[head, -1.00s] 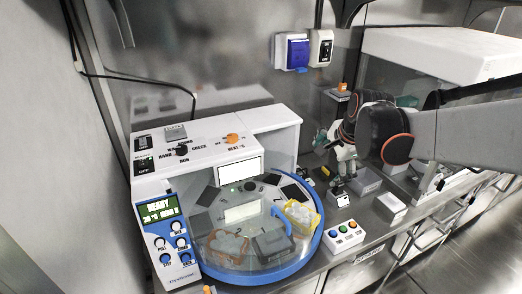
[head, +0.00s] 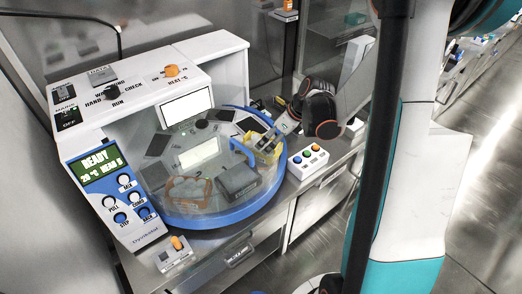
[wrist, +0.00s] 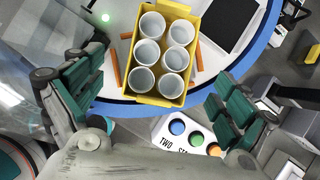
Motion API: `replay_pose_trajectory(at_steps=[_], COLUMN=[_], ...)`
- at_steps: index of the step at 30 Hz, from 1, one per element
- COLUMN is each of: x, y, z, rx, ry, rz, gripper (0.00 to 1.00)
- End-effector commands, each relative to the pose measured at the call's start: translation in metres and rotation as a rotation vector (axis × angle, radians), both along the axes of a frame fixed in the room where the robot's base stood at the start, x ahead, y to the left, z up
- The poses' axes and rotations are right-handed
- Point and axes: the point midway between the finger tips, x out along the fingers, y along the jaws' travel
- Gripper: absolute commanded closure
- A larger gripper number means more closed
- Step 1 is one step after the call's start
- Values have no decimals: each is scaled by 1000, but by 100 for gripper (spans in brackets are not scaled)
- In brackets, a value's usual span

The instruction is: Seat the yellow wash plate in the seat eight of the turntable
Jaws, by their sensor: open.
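The yellow wash plate (wrist: 168,97), with several white round cups in it, sits at the outer edge of the turntable (wrist: 243,63), close to the blue rim. Orange strips show on both sides of it. In the head view the plate (head: 268,142) is on the turntable's right side, partly hidden by my gripper (head: 277,137). In the wrist view my gripper (wrist: 158,103) is open, with one green-padded finger left and one right of the plate's near end, both apart from it. I cannot tell the seat's number.
A dark grey block (head: 238,181) and a brown-framed plate (head: 188,190) sit on the turntable under a clear cover. A button box (head: 308,161) stands just right of the blue rim. The white console (head: 105,180) stands left, and a small switch box (head: 173,253) is in front.

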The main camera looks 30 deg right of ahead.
Motion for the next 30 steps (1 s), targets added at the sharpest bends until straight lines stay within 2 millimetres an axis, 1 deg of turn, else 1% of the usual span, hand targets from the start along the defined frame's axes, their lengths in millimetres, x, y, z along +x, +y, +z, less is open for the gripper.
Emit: replay_pose_trajectory(at_steps=[1,3,11,19,22,27,28,29,30], x=[3,6,12,30,33,33,33,33,33], y=[2,4,8,17,19,19,19,19,19], z=[-8,-13,-24,-56,-61,-60,-60,-60,-60], rx=[0,0,-1,-3,-2,-2,-2,-2,-2], ry=[0,0,0,0,0,0,0,0,0], rz=[2,2,2,2,1,1,1,1,1], gripper=[5,5,5,5,5,5,7,14,23])
